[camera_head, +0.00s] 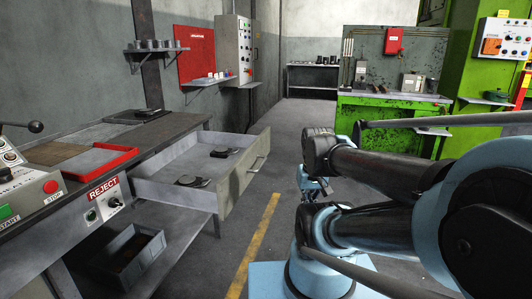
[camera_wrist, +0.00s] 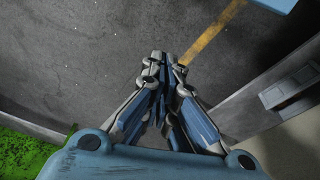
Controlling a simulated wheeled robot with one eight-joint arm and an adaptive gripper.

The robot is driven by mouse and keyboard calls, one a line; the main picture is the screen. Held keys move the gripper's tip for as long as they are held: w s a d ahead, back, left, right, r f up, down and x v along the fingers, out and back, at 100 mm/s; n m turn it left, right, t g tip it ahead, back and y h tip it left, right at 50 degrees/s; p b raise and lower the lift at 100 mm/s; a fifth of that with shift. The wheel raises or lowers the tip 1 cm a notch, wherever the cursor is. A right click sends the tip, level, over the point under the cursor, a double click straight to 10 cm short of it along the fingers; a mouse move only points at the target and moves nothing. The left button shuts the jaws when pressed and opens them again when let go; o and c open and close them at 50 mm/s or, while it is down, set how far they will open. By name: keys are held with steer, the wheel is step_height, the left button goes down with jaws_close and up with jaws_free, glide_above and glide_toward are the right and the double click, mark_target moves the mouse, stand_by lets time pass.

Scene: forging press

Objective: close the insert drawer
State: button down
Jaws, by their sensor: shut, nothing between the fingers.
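The insert drawer (camera_head: 227,190) stands pulled out from under the grey bench in the head view. Its front panel faces right and carries a handle (camera_head: 256,164). Two dark inserts lie inside, one nearer (camera_head: 193,181) and one farther back (camera_head: 224,152). My gripper (camera_head: 313,190) is to the right of the drawer front, apart from it, and partly hidden by my arm. In the wrist view my gripper (camera_wrist: 164,62) is shut and empty above the floor. The drawer's edge (camera_wrist: 262,85) shows at the right there.
The bench (camera_head: 150,135) bears a red-rimmed tray (camera_head: 112,163) and a REJECT control box. A grey bin (camera_head: 130,256) sits on the lower shelf. A green workbench (camera_head: 385,120) stands at the back right. Floor with a yellow line (camera_head: 258,235) is clear beside the drawer.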

steer(key=shift+a, duration=0.1)
steer(key=w+a+r+m+y, duration=0.2)
steer(key=w+r+m, duration=0.35)
steer(key=w, duration=0.25)
steer(key=w+a+r+m+y, duration=0.1)
steer(key=w+r+m+y, duration=0.1)
steer(key=w+r+m, duration=0.35)
steer(key=w+d+f+m+y, duration=0.1)
steer(key=w+d+m+y, duration=0.15)
steer(key=w+m, duration=0.65)
steer(key=w+d+m+y, duration=0.2)
steer(key=w+d, duration=0.1)
steer(key=w, duration=1.1)
steer(key=w+a+r+x, duration=0.1)
steer(key=r+x, duration=0.1)
steer(key=x, duration=1.1)
steer(key=shift+w+a+t, duration=0.35)
steer(key=shift+w+t, duration=0.05)
